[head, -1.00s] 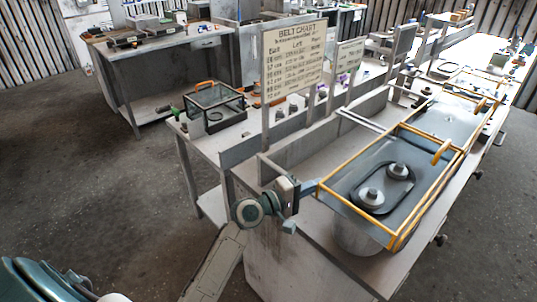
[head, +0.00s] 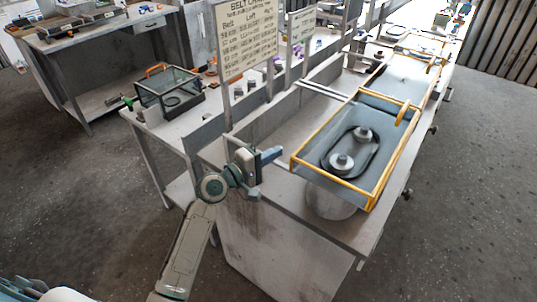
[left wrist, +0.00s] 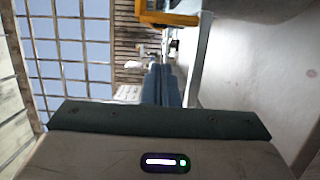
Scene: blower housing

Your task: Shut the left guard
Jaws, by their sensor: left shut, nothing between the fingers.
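The left guard (head: 328,124) is the nearer yellow-edged frame with clear panels, around two grey pulleys (head: 342,162) and a dark belt loop. It looks lowered over them, but I cannot tell whether it sits fully down. A yellow handle (head: 403,112) stands at its far end. My left gripper (head: 277,155) is shut and empty, just left of the guard's near left corner, with a small gap between them. In the left wrist view its closed fingers (left wrist: 162,85) show below a yellow bar (left wrist: 170,18). My right gripper is not in view.
A second yellow-edged guard (head: 408,75) lies beyond on the same bench. A belt chart board (head: 247,37) stands behind the housing. A glass-sided box (head: 170,92) with an orange handle sits on the bench at left. Bare floor (head: 470,200) lies to the right.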

